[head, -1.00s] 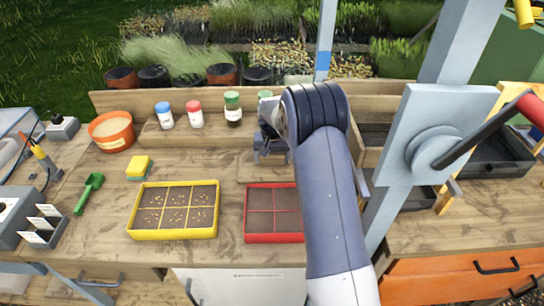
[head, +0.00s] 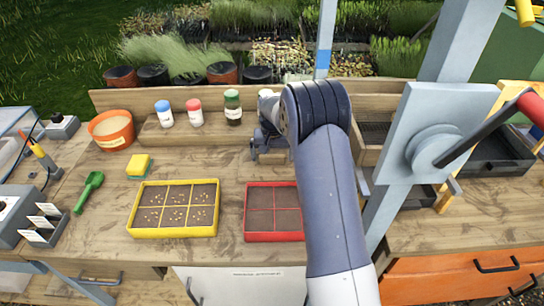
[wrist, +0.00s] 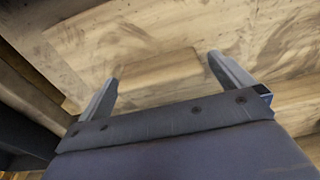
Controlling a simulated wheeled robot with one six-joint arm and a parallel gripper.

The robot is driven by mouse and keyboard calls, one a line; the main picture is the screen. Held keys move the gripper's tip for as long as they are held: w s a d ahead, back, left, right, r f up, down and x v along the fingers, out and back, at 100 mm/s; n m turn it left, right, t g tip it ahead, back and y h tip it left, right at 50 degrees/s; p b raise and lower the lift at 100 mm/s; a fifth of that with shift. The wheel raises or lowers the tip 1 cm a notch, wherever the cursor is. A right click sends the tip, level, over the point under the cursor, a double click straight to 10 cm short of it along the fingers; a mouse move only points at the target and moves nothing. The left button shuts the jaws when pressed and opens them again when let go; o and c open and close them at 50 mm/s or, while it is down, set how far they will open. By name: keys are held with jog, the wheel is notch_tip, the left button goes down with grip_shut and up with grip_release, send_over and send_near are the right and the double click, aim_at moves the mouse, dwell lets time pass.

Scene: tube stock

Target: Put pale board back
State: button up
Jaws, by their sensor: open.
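The pale board (wrist: 155,82) is a flat piece of wood lying on the wooden bench, close in colour to the bench top. In the wrist view it lies between the two fingers of my gripper (wrist: 162,68), which are apart and open. A finger stands on either side of it, and I cannot tell whether they touch it. In the head view my gripper (head: 270,157) is low over the bench behind the red tray, and my arm hides much of it. The near part of the board is covered by the gripper body in the wrist view.
A red tray (head: 274,237) and a seeded yellow tray (head: 174,232) stand in front. Blue, red and green-capped jars (head: 233,107) stand on the back ledge. A sponge (head: 139,165), green scoop (head: 89,191) and orange pot (head: 112,130) are left. A post (head: 440,120) stands right.

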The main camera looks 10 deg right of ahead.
aim_at(272, 166)
notch_tip(272, 166, up, 11)
jog(key=s+b, duration=0.1)
jog(key=shift+s+a, duration=0.15)
jog(key=f, duration=0.4)
jog(key=w+f+p, duration=0.1)
jog(key=f, duration=0.7)
jog(key=shift+w+f, duration=0.1)
jog(key=shift+w, duration=0.05)
jog(key=shift+r, duration=2)
